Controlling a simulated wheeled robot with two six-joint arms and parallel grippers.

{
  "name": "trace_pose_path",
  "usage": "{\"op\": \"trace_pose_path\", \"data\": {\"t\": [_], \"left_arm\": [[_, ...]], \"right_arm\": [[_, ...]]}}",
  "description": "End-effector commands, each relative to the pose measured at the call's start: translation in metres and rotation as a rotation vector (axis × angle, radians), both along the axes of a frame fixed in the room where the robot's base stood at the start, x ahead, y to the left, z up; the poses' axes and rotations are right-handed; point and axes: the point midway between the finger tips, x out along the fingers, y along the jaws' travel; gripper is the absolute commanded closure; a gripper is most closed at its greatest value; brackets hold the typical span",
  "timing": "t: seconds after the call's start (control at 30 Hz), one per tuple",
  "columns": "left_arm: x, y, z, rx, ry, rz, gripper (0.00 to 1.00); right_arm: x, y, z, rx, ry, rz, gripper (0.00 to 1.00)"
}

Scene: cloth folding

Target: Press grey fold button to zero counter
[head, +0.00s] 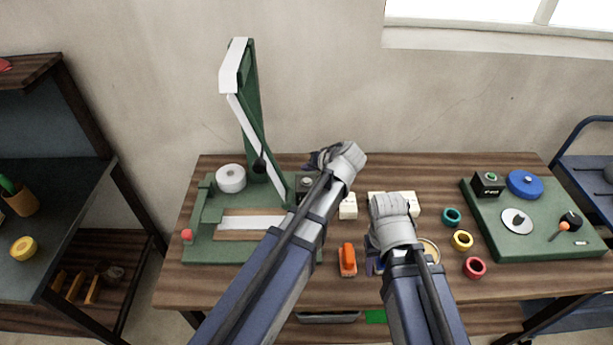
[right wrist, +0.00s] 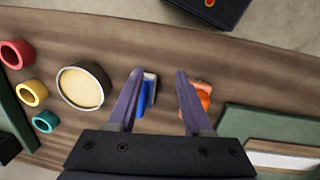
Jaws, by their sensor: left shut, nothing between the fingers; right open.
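A green fold machine (head: 205,215) stands on the left of the table, its hinged green arm (head: 250,120) raised. A small dark box with a round grey button (head: 306,182) sits at its right end. My left gripper (head: 322,158) is shut and empty, close behind and above that box in the head view; contact cannot be told. My right gripper (right wrist: 158,75) is open above the table front, mostly hidden by its own wrist in the head view. A blue object (right wrist: 148,92) shows between its fingers, apparently on the table below. No counter reading is legible.
An orange tool (head: 347,259) lies between my arms. White blocks (head: 348,207), coloured rings (head: 461,240) and a round tin (right wrist: 83,86) are nearby. A green board (head: 490,232) with a black button box (head: 488,184) and blue disc (head: 525,183) stands right.

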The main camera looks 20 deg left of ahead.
Motion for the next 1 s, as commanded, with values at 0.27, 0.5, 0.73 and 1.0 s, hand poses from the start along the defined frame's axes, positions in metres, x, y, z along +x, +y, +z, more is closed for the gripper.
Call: {"op": "trace_pose_path", "data": {"t": [0.27, 0.5, 0.73, 1.0], "left_arm": [[0.000, 0.000, 0.029, 0.000, 0.000, 0.000, 1.00], [0.000, 0.000, 0.027, 0.000, 0.000, 0.000, 1.00], [0.000, 0.000, 0.027, 0.000, 0.000, 0.000, 1.00], [0.000, 0.000, 0.027, 0.000, 0.000, 0.000, 1.00]], "right_arm": [[0.000, 0.000, 0.028, 0.000, 0.000, 0.000, 0.50], [0.000, 0.000, 0.027, 0.000, 0.000, 0.000, 0.50], [0.000, 0.000, 0.027, 0.000, 0.000, 0.000, 0.50], [0.000, 0.000, 0.027, 0.000, 0.000, 0.000, 0.50]]}}
